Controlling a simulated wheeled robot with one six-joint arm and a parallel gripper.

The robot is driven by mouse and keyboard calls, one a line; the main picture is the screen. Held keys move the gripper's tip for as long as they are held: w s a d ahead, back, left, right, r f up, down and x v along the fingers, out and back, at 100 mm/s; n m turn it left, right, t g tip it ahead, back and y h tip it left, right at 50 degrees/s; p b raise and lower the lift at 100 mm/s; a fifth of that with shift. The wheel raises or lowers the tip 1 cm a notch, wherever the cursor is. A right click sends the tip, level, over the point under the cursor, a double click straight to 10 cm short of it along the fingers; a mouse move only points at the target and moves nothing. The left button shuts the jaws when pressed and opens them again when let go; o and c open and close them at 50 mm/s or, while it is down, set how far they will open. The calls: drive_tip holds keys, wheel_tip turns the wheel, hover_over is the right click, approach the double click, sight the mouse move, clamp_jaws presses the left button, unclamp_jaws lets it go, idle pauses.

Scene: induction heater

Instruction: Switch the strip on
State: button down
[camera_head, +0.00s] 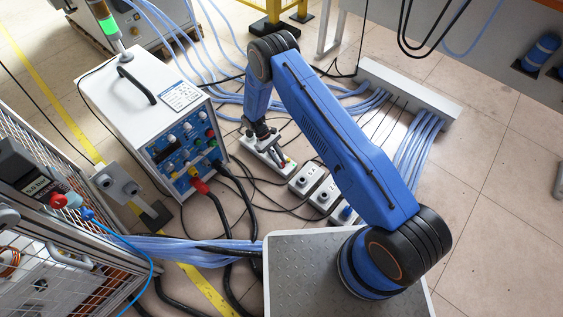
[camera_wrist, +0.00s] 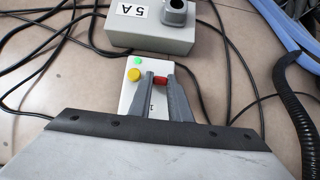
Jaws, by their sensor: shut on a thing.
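The white strip (camera_head: 262,152) lies on the tiled floor to the right of the white heater cabinet. In the wrist view the strip's end (camera_wrist: 130,97) carries a bright green lamp (camera_wrist: 138,60), a yellow button (camera_wrist: 134,75) and a red switch (camera_wrist: 160,79). My gripper (camera_head: 279,160) reaches down to this end of the strip. In the wrist view my gripper (camera_wrist: 160,75) has its two grey fingers on either side of the red switch, shut on it. The fingers hide part of the strip's top.
A grey socket box marked 5 A (camera_wrist: 150,30) sits just beyond the strip, and similar boxes (camera_head: 307,178) stand in a row beside it. Black cables (camera_wrist: 60,45) and blue hoses (camera_head: 350,100) lie around. The white heater cabinet (camera_head: 120,85) stands close on the left.

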drive_tip(key=shift+w+a+f+g+h, duration=0.2)
drive_tip(key=shift+a+f+g+h, duration=0.05)
drive_tip(key=shift+g+h, duration=0.45)
drive_tip(key=c, duration=1.9)
unclamp_jaws()
drive_tip(key=shift+w+a+r, duration=0.1)
drive_tip(key=shift+w, duration=0.05)
drive_tip(key=shift+v, duration=8.6)
drive_tip(key=shift+a, duration=0.15)
